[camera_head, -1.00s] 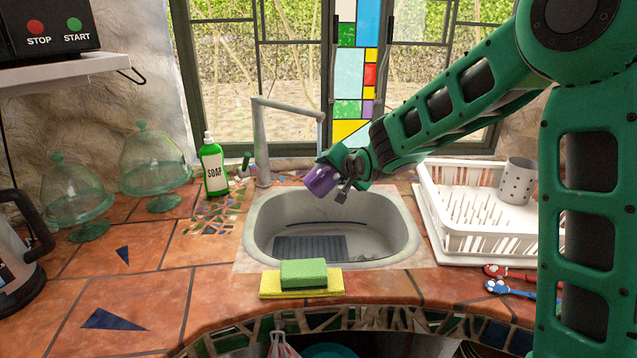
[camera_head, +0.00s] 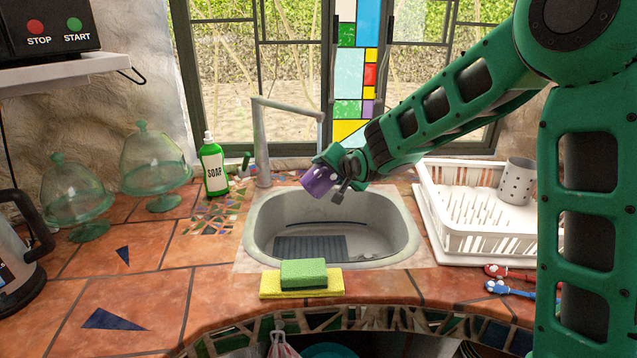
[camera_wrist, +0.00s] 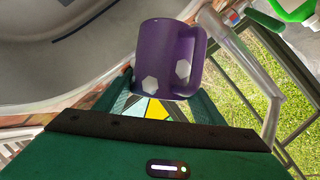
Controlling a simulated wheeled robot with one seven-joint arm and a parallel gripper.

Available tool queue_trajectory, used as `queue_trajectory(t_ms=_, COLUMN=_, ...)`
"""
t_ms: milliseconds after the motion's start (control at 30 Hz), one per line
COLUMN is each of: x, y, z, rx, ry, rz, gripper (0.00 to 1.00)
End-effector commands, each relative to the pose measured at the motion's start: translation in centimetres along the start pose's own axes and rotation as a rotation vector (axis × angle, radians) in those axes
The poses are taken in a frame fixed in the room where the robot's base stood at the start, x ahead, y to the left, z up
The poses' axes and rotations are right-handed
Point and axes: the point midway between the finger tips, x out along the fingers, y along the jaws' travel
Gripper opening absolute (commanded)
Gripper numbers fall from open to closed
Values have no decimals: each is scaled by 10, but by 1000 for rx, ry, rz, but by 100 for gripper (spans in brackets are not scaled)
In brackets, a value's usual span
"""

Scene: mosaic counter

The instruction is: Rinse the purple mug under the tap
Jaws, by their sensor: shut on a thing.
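The purple mug (camera_head: 318,182) with pale hexagon marks is held in the air over the back of the sink (camera_head: 250,226), tilted. My gripper (camera_head: 338,174) is shut on it from the right. The grey tap (camera_head: 261,145) stands behind the sink, and its spout end is just above the mug; I cannot tell whether it is exactly over the opening. No water stream shows. In the wrist view the mug (camera_wrist: 165,52) is beyond my fingers, with its handle to the right and the tap (camera_wrist: 232,55) beside it. The mug's inside is hidden.
A green soap bottle (camera_head: 214,170) stands left of the tap. A green sponge (camera_head: 303,273) lies on a yellow cloth (camera_head: 270,285) at the sink's front. A white dish rack (camera_head: 480,243) stands at right. Glass domes (camera_head: 155,165) stand at left. The left front counter is clear.

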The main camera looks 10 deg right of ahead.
Motion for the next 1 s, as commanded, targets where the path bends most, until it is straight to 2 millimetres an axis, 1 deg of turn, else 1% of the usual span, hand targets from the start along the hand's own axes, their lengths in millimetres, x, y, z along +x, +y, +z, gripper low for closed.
queue_trajectory(t_ms=300, x=0, y=0, z=-1, rx=1, ry=1, rz=-1, gripper=33)
queue_trajectory(t_ms=700, x=-1, y=7, z=-10, rx=1, ry=2, rz=-1, gripper=33)
queue_trajectory(t_ms=1000, x=-1, y=7, z=-10, rx=0, ry=1, rz=-1, gripper=33)
